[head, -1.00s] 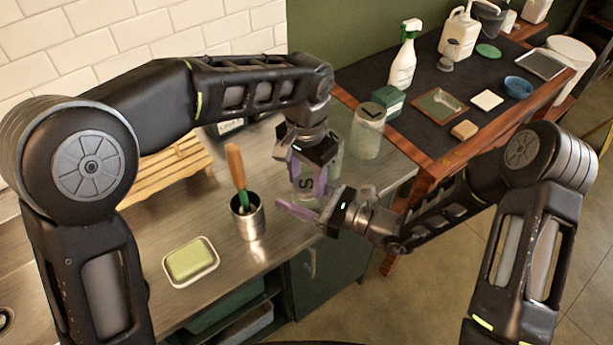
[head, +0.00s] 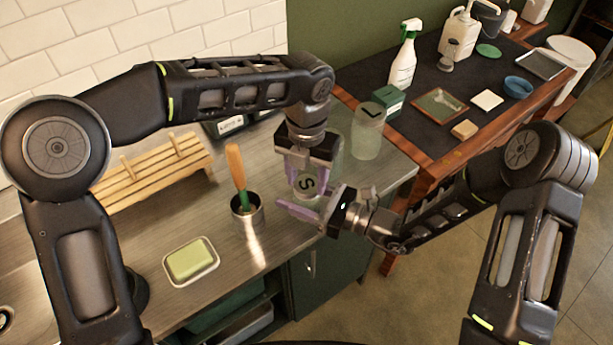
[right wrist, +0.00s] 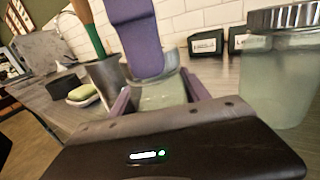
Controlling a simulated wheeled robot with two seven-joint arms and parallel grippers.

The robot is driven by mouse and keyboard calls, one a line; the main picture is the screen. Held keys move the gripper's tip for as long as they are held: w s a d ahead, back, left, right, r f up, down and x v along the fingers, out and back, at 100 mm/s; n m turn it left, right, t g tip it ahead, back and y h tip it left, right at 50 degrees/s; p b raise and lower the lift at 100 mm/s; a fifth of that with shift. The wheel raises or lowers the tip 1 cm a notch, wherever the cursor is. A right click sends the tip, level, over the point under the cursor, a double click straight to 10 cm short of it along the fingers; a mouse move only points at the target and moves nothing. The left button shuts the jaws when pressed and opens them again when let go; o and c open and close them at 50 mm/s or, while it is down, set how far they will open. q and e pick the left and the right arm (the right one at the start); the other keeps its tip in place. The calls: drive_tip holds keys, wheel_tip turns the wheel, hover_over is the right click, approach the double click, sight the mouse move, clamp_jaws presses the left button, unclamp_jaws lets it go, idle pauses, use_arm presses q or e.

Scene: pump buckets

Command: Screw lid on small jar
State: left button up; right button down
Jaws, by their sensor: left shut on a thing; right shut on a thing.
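The small jar (right wrist: 160,95) is clear glass and stands upright on the steel counter. Its lid, marked S (head: 307,184), is at its mouth, seen between my left gripper's fingers. My left gripper (head: 303,180) points down from above and is shut on the lid; one purple finger covers much of the lid in the right wrist view. My right gripper (head: 298,212) comes in low from the right, level, and is shut on the small jar, its fingers on either side of the glass (right wrist: 158,102). Whether the lid sits flush cannot be told.
A steel cup (head: 247,216) with a wooden-handled tool stands to the left. A soap dish (head: 191,262) is at the front left. A dark-topped table with bottles is behind right.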

use_arm(q)
drive_tip(key=m, duration=0.3)
drive_tip(key=o, duration=1.3)
drive_tip(key=shift+r, duration=0.1)
drive_tip(key=shift+r, duration=2.15)
drive_tip(key=shift+c, duration=0.4)
